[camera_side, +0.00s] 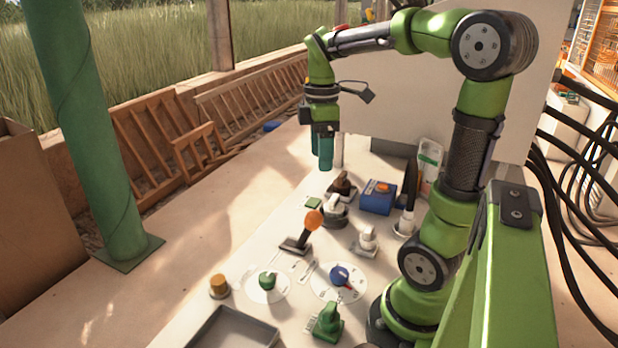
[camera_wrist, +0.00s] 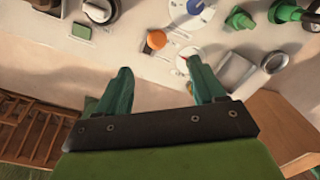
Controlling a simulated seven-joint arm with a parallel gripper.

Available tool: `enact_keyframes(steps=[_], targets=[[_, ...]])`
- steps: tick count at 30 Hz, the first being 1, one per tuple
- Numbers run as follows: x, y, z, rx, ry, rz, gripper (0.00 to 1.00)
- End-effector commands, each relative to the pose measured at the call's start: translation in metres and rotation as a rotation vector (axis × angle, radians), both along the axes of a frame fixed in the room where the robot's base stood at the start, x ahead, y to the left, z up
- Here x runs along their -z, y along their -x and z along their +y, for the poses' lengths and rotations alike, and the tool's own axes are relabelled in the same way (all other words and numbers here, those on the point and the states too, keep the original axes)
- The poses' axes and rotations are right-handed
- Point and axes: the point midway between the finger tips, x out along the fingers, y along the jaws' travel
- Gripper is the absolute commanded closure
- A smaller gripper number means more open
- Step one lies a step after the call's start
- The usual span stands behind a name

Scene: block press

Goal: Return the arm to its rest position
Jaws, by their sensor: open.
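My gripper (camera_side: 322,160) hangs from my green arm above the back of the work table, fingers pointing down. Its two teal fingers stand apart in the wrist view (camera_wrist: 160,92), with nothing between them. It is clear of all the things on the table. The nearest things below it in the side view are a small green square (camera_side: 313,203) and a dark brown piece (camera_side: 342,186). The table under the fingers is partly hidden in the wrist view by the gripper mount.
The table holds an orange-knobbed lever (camera_side: 313,221), a blue box (camera_side: 377,198), a dial with a blue knob (camera_side: 340,275), a green knob (camera_side: 267,280), a grey tray (camera_side: 232,330) and a green block piece (camera_side: 328,322). A green post (camera_side: 95,140) and wooden racks (camera_side: 155,140) stand left.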

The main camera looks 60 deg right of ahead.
Motion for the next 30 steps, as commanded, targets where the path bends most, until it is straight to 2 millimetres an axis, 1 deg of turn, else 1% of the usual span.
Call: enact_keyframes(steps=[5, 8, 11, 12, 14, 17, 20, 21, 23, 24, 27, 30], targets=[[0.000, 0.000, 0.000, 0.000, 0.000, 0.000, 0.31], [0.000, -0.001, -0.001, 0.030, 0.003, -0.002, 0.31], [0.003, -0.004, -0.002, 0.136, 0.015, -0.021, 0.31], [0.007, -0.006, -0.002, 0.202, 0.017, -0.031, 0.31], [0.011, -0.008, 0.005, 0.313, 0.015, -0.066, 0.31], [0.015, -0.013, 0.027, 0.507, -0.010, -0.154, 0.31], [0.017, -0.015, 0.057, 0.689, -0.069, -0.252, 0.31], [0.017, -0.015, 0.070, 0.759, -0.104, -0.292, 0.31], [0.016, -0.013, 0.091, 0.856, -0.164, -0.346, 0.31], [0.016, -0.010, 0.106, 0.911, -0.211, -0.379, 0.31], [0.015, -0.001, 0.140, 1.007, -0.332, -0.443, 0.31], [0.014, 0.009, 0.161, 1.006, -0.403, -0.476, 0.31]])
